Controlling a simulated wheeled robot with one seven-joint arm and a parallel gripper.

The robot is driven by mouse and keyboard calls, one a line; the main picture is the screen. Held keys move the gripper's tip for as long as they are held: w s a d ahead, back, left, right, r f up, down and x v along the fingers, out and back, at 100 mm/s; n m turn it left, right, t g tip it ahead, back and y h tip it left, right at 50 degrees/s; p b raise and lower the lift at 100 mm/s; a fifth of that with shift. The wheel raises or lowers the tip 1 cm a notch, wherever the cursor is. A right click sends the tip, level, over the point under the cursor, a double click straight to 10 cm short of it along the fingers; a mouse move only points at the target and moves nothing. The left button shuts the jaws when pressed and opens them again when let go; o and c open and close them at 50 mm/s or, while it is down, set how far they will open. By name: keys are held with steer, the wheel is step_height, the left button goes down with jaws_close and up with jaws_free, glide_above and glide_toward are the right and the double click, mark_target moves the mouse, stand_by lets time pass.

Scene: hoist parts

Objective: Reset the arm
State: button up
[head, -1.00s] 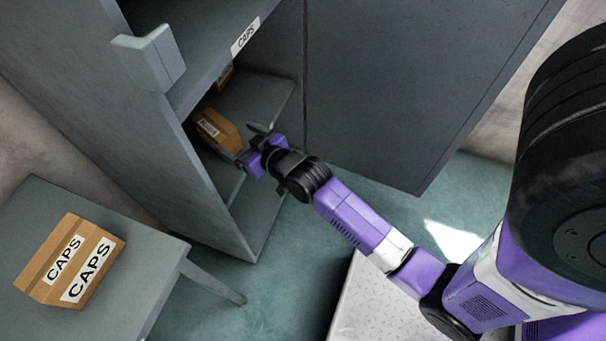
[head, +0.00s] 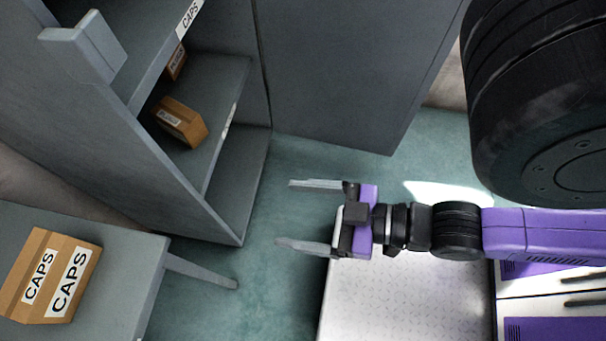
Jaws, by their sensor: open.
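My gripper (head: 303,215) is open and empty. It is over the floor at the front edge of my white base, with its fingers pointing left. It is apart from the grey cabinet (head: 150,165) and from the boxes. My arm stretches out to the right of the gripper.
The open cabinet holds a small brown box (head: 180,122) on a shelf and another box (head: 177,62) behind it. A CAPS label (head: 190,18) marks the shelf above. A CAPS box (head: 52,277) sits on a grey table (head: 140,262) at lower left. The cabinet door (head: 350,70) hangs open.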

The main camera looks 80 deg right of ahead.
steer(key=shift+s+a+r, duration=0.25)
steer(key=shift+s+r, duration=0.15)
steer(key=shift+r, duration=0.1)
step_height(320, 180, up, 14)
steer(key=p, duration=1.3)
steer(key=shift+p, duration=0.4)
steer(key=shift+f, duration=0.15)
